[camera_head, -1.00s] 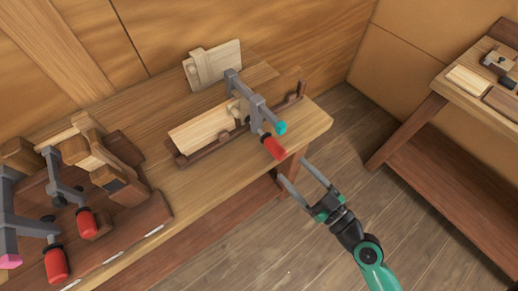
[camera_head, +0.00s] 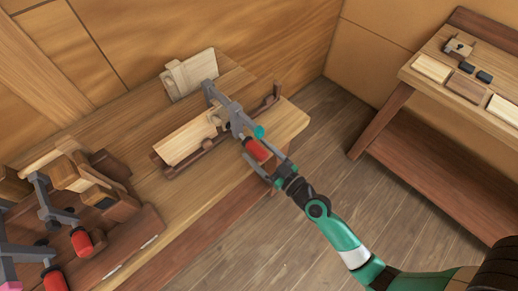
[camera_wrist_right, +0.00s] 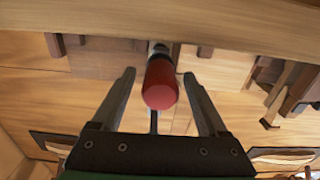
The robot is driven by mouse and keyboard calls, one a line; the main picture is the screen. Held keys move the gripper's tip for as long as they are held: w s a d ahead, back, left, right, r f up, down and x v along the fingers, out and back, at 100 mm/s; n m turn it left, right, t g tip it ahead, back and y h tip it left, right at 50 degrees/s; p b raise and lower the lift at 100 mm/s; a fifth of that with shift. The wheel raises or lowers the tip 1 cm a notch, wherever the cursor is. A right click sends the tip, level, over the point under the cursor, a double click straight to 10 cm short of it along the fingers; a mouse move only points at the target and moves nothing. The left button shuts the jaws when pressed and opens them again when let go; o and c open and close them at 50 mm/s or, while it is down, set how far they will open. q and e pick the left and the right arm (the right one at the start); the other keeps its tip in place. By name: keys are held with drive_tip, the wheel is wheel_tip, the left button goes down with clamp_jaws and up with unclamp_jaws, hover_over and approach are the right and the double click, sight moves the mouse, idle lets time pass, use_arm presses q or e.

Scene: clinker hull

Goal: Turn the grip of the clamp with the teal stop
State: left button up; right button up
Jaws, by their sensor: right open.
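The clamp with the teal stop (camera_head: 259,131) has a grey frame (camera_head: 222,104) and a red grip (camera_head: 257,150) at its near end. It stands at a pale board in a dark wooden holder near the bench's right end. My right gripper (camera_head: 254,156) is open, with its fingers on either side of the red grip. In the right wrist view, the red grip (camera_wrist_right: 160,85) points toward me between the two open fingers (camera_wrist_right: 159,78), with a gap on each side. My left gripper is not in view.
Other red-gripped clamps (camera_head: 82,241) stand at the bench's left, one with a pink stop (camera_head: 11,286). A pale board (camera_head: 189,75) leans at the back. The pale board (camera_head: 185,142) lies in the holder. A second bench (camera_head: 400,75) with blocks stands right. The floor (camera_head: 330,135) between is clear.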

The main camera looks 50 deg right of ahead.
clamp_jaws()
idle(0.4)
drive_tip(key=shift+m, duration=0.4)
drive_tip(key=shift+m, duration=1.2)
drive_tip(key=m, duration=0.3)
drive_tip(key=shift+m+b, duration=0.3)
drive_tip(key=shift+b, duration=0.1)
drive_tip(key=m, duration=0.3)
drive_tip(key=shift+m, duration=0.3)
drive_tip(key=m, duration=0.4)
